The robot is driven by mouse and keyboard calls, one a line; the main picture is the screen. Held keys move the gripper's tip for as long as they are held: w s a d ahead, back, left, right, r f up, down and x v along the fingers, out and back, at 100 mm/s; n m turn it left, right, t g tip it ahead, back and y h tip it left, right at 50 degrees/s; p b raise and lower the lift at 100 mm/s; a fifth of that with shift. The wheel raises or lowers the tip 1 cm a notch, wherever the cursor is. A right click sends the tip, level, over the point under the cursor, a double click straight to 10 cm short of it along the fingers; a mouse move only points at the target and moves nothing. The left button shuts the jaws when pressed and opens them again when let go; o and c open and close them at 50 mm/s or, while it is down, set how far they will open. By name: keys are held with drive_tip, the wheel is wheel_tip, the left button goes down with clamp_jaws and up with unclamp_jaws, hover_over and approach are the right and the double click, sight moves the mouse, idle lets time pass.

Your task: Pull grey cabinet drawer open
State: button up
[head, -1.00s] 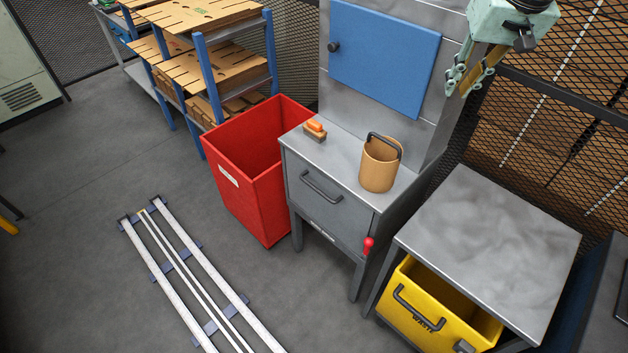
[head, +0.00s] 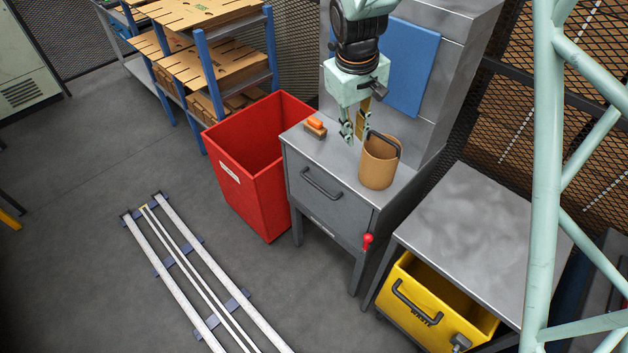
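The grey cabinet (head: 327,233) stands right of the red bin. Its drawer front (head: 332,208) sits flush with the body, so the drawer looks closed. A dark bar handle (head: 321,184) runs across the upper part of the drawer front. My gripper (head: 352,138) points down above the cabinet top, behind the drawer handle and just left of the tan bucket. Its fingers look spread a little apart, with nothing seen between them. Whether a finger touches the bucket cannot be told.
A tan bucket (head: 376,165) and an orange-topped brush (head: 315,127) stand on the cabinet top. Floor in front is open, with rails (head: 180,255) at left.

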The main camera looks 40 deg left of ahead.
sight(315, 185)
drive_tip(key=s+a+f+n+p, duration=0.1)
drive_tip(key=s+a+f+n, duration=0.2)
drive_tip(key=s+a+f, duration=0.5)
drive_tip(key=shift+s+a+f, duration=0.4)
drive_tip(key=shift+s+a, duration=0.05)
drive_tip(key=shift+s, duration=0.05)
drive_tip(key=shift+f, duration=0.1)
drive_tip(key=shift+w+f+b, duration=0.2)
drive_tip(key=shift+w+f, duration=0.25)
drive_tip(key=shift+f, duration=1.75)
drive_tip(key=shift+w+f+b, duration=0.25)
drive_tip(key=shift+w+f, duration=0.2)
drive_tip(key=shift+f, duration=1.8)
drive_tip(key=shift+w+f+b, duration=0.2)
drive_tip(key=shift+w+f, duration=0.25)
drive_tip(key=shift+f, duration=1.75)
clamp_jaws()
